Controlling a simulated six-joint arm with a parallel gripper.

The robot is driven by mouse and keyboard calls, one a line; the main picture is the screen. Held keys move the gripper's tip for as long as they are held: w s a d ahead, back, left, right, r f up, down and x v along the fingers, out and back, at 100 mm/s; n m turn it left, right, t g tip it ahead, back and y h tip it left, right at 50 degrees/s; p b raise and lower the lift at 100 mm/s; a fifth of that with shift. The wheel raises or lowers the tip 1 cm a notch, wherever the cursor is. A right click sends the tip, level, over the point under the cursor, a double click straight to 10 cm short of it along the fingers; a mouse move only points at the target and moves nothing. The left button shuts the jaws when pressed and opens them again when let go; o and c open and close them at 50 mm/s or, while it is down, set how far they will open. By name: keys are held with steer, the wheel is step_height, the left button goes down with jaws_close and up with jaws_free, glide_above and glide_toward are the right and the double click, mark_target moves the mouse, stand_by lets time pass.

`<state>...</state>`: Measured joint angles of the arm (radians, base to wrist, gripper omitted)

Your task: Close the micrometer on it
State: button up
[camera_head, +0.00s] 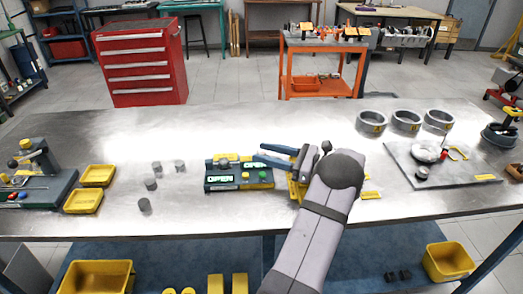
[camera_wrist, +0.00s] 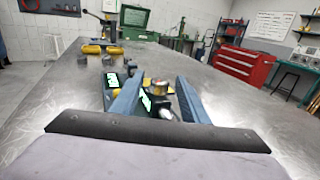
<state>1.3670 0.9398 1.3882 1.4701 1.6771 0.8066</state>
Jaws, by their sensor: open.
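The micrometer station (camera_head: 238,186) is a low dark block with green displays on the middle of the bench. Its left display (camera_head: 221,178) appears to read OPEN. Yellow-topped parts sit along its back edge. In the wrist view, a silver-and-yellow round part (camera_wrist: 156,87) and a lit green display (camera_wrist: 146,102) show between my fingers. My gripper (camera_head: 258,154) has two blue fingers, spread apart and pointing left over the station's right back side. Nothing is seen gripped between them. I cannot tell which part is held in the micrometer.
Several grey cylinders (camera_head: 151,184) stand left of the station, with yellow trays (camera_head: 97,174) beyond. Grey rings (camera_head: 406,121) stand at the back right, near a grey plate (camera_head: 440,180) with small tools. A yellow fixture lies partly hidden under my arm. The bench front is mostly clear.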

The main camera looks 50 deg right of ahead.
steer(key=shift+x, duration=0.9)
jaws_close()
steer(key=shift+n+g+y, duration=0.3)
steer(key=shift+n+y, duration=0.2)
steer(key=shift+y, duration=0.1)
steer(key=shift+d+n+g+y+b, duration=0.1)
steer(key=shift+n+g+y+b, duration=0.3)
steer(key=shift+n+g+y, duration=0.5)
steer(key=shift+r+n+y, duration=0.1)
steer(key=shift+n+y, duration=0.2)
steer(key=shift+y, duration=0.5)
steer(key=shift+n+g+y+b, duration=0.45)
steer(key=shift+n+g+y, duration=0.15)
